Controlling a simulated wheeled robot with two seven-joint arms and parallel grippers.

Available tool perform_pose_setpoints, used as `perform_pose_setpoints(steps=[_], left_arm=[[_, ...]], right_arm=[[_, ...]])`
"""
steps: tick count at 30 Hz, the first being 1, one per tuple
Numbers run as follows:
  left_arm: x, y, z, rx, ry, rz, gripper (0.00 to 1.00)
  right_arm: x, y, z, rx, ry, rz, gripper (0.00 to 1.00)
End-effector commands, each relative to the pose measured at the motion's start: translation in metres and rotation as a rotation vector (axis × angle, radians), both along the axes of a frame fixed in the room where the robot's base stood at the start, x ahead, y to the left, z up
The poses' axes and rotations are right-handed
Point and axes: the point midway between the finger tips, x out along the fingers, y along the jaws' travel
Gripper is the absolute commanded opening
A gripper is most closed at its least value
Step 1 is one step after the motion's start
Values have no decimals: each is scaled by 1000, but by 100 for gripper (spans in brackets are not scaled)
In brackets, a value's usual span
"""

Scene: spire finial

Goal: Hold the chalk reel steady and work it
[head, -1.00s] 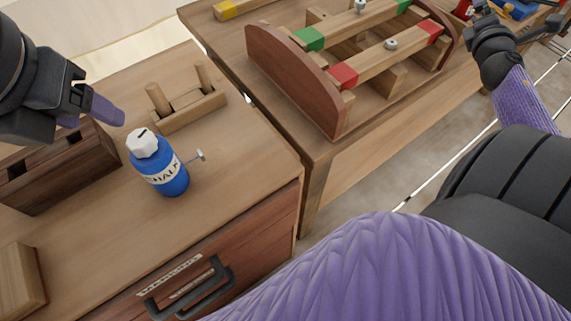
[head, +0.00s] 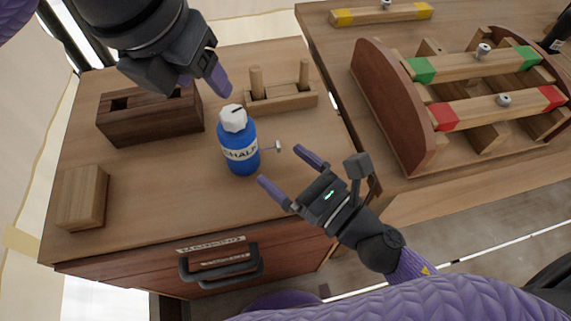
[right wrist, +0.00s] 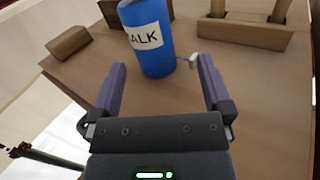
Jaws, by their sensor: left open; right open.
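The chalk reel (head: 239,150) is a blue bottle with a white faceted cap and a "CHALK" label. It stands upright on the wooden cabinet top, with a small metal crank (head: 270,148) sticking out to its right. My left gripper (head: 205,84) is open, above and just left of the cap, apart from it as far as I can tell. My right gripper (head: 285,168) is open and empty, to the right and front of the reel, its fingers pointing towards the crank. In the right wrist view the reel (right wrist: 152,45) and crank (right wrist: 190,61) are ahead, between the finger directions.
A dark slotted block (head: 150,118) stands behind left of the reel, a pegged wooden holder (head: 283,100) behind right. A pale block (head: 83,197) lies at the left. A drawer handle (head: 222,266) juts from the front. A cradle with coloured beams (head: 390,110) fills the right table.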

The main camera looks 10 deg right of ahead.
Motion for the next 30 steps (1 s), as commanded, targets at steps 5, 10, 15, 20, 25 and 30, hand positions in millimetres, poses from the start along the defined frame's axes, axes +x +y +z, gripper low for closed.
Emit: perform_pose_setpoints(steps=[5,10,15,20,25,30], left_arm=[[0,0,0,0,0,0,59],[0,0,0,0,0,0,59],[0,0,0,0,0,0,59],[0,0,0,0,0,0,59],[0,0,0,0,0,0,59],[0,0,0,0,0,0,59]], right_arm=[[-8,16,-9,-89,-27,0,100],[19,32,-8,-92,-30,0,100],[50,52,-9,-92,-27,-1,100],[66,63,-9,-90,-23,-1,100],[69,65,-10,-91,-21,-2,100],[69,65,-10,-90,-22,-2,92]])
